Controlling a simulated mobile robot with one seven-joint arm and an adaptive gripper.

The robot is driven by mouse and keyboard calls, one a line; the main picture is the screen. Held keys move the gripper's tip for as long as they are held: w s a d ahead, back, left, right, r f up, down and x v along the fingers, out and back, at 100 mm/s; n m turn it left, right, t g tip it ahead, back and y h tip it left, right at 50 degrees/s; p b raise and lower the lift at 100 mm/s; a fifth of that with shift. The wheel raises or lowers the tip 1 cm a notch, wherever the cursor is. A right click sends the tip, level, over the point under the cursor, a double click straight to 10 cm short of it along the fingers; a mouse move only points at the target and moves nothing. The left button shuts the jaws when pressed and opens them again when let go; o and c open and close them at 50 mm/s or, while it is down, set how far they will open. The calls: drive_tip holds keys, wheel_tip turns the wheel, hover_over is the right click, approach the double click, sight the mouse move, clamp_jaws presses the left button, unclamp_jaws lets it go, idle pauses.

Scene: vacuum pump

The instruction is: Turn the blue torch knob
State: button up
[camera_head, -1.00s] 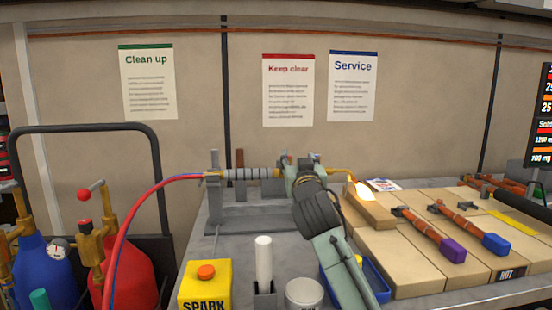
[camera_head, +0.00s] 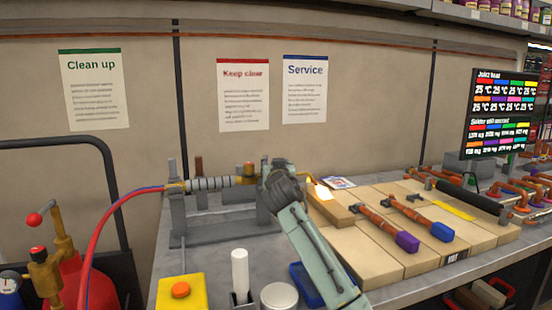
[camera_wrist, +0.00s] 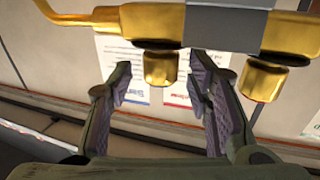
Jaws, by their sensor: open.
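The torch (camera_head: 210,183) lies level in a grey stand, with hoses at its left end and a lit flame (camera_head: 322,192) at its right. In the wrist view, its grey body (camera_wrist: 227,26) crosses the top, with two brass knobs or fittings, one near the middle (camera_wrist: 160,68) and one to the right (camera_wrist: 262,78). No blue shows on either, so I cannot tell which is the blue knob. My gripper (camera_wrist: 163,82) is open. The middle brass knob shows between its fingertips; contact is unclear. In the head view my gripper (camera_head: 264,172) is at the torch, partly hidden by my wrist.
A wooden block (camera_head: 330,209) sits by the flame.

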drive_tip(key=shift+w, duration=0.9)
drive_tip(key=shift+a, duration=0.1)
clamp_jaws()
